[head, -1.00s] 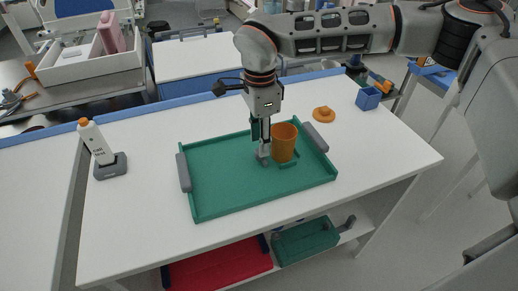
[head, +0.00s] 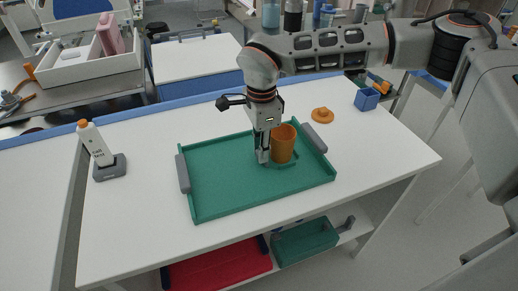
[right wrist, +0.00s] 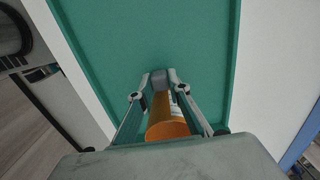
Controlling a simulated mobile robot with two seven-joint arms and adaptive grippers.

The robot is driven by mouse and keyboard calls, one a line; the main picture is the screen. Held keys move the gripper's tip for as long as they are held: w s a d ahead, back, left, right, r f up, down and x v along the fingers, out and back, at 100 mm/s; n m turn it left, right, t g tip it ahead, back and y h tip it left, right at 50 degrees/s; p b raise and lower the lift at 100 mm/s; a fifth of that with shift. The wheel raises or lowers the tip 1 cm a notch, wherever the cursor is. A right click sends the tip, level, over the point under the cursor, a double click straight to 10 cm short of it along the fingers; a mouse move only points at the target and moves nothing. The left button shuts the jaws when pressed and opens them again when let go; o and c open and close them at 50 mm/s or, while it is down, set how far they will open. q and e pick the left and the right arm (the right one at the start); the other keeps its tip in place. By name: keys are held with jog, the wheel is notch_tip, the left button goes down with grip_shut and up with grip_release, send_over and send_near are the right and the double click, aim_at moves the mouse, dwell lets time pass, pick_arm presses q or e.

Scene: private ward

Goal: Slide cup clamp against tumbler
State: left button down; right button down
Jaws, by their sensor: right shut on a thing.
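The orange tumbler (head: 282,147) stands upright in the right part of the green tray (head: 235,192). It also shows in the right wrist view (right wrist: 167,122). My right gripper (head: 263,158) points down just left of the tumbler, low over the tray. Its fingers are shut on a small grey piece (right wrist: 160,79), which looks like the grip of the cup clamp. A low green edge shows at the tumbler's base, probably part of the clamp. I cannot tell whether the clamp touches the tumbler. My left gripper is not in view.
A white bottle in a grey holder (head: 109,169) stands at the table's left. An orange lid-like piece (head: 322,115) and a blue box (head: 367,99) are at the back right. The tray has grey handles. Its left part is empty. Red and green trays lie on the shelf below.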

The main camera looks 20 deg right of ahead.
jog(key=shift+d+r, duration=0.2)
jog(key=shift+d, duration=0.25)
jog(key=shift+d+f+p, duration=0.15)
jog(key=shift+p, duration=0.15)
jog(key=shift+f, duration=0.1)
jog(key=c, duration=1.9)
grip_release()
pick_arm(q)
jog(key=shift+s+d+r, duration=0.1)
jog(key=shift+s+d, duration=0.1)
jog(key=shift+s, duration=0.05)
pick_arm(e)
notch_tip(320, 180, up, 12)
